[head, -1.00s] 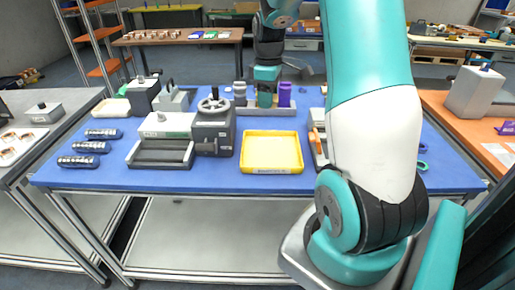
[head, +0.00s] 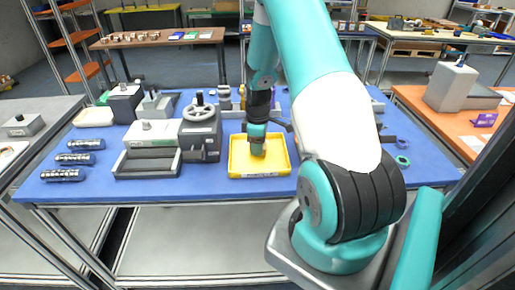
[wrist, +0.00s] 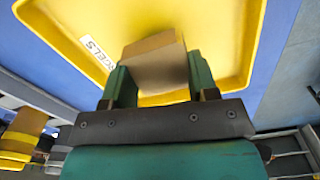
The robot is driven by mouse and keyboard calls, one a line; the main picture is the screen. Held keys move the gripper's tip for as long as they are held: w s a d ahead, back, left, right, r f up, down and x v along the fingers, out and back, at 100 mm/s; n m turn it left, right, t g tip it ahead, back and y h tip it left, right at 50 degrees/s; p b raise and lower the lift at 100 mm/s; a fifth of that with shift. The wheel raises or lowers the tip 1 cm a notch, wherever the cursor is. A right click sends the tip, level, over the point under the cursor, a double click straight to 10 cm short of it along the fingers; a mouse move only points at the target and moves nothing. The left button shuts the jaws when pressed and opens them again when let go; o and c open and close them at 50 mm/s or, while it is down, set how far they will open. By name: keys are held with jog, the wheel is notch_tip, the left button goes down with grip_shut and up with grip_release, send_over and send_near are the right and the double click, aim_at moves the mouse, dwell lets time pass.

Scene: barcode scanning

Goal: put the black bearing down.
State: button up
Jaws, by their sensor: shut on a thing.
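My gripper (head: 257,141) is over the yellow tray (head: 232,171) on the blue table. In the wrist view my gripper (wrist: 160,80) has its two green fingers shut on a brown, block-like thing (wrist: 157,62). The held thing looks tan to brown rather than black, and I cannot make out a bearing's ring shape. In the head view a small grey-brown part of the held thing (head: 258,150) shows below the fingers, low over the tray. I cannot tell whether it touches the tray floor. The tray (wrist: 228,45) fills most of the wrist view and looks otherwise empty.
Left of the tray stands a grey machine with a handwheel (head: 200,130). Three dark ribbed cylinders (head: 80,145) lie at the table's left. A rack with cylinders (head: 225,100) stands behind the tray.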

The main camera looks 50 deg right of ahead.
jog(key=shift+f, duration=1.3)
jog(key=shift+f, duration=0.15)
jog(key=o, duration=1.1)
jog(key=shift+c, duration=0.2)
notch_tip(320, 180, up, 12)
jog(key=b, duration=0.2)
jog(key=w+a+r+t+y, duration=0.1)
jog(key=a+r, duration=0.3)
jog(key=a, duration=0.5)
jog(key=a+r, duration=0.3)
jog(key=a, duration=0.5)
jog(key=s+a+r+y, duration=0.1)
jog(key=s+a+r, duration=0.2)
jog(key=s+a, duration=0.5)
jog(key=s+a+r+n+g+y, duration=0.1)
jog(key=s+a+r, duration=0.3)
jog(key=s+a, duration=0.5)
jog(key=a+y, duration=0.1)
jog(key=a, duration=0.4)
